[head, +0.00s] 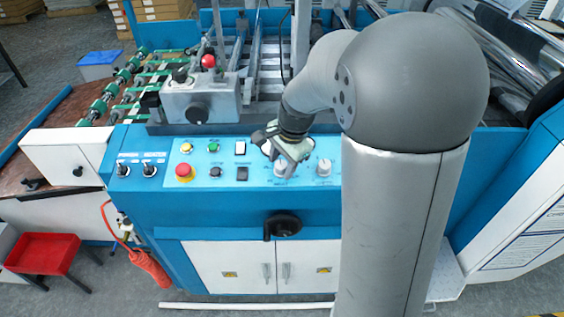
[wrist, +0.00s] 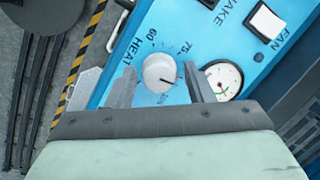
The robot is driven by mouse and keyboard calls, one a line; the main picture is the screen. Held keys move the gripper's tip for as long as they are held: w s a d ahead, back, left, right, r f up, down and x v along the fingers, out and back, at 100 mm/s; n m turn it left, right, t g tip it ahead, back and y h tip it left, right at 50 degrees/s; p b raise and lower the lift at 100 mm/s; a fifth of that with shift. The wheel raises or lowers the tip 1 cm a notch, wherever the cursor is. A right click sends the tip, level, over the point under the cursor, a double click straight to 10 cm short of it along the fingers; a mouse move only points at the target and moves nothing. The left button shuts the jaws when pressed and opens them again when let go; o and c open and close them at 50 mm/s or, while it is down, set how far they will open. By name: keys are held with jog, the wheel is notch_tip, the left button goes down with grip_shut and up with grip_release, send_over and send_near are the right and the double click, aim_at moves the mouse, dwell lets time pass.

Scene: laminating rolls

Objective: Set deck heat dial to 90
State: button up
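The heat dial (wrist: 159,73) is a round white knob on the blue panel, beside the word HEAT. The marks 60 and 75 are readable near it; other print below is blurred and partly hidden. A small dark red line on the knob points right and slightly down in the wrist view, past the 75 mark. My gripper (wrist: 158,79) is open, one finger on each side of the knob, with a gap visible on both sides. In the head view my gripper (head: 291,152) is over the left of two white knobs (head: 281,168), covering part of it.
A white gauge (wrist: 222,80) sits close to the right finger. A white FAN switch (wrist: 266,22) is farther right. The head view shows a second white knob (head: 324,168), a red emergency button (head: 184,171) and a black handle (head: 284,225) below the panel.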

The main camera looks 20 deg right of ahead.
jog(key=shift+r, duration=0.1)
jog(key=v, duration=1.7)
jog(key=shift+s+r, duration=0.1)
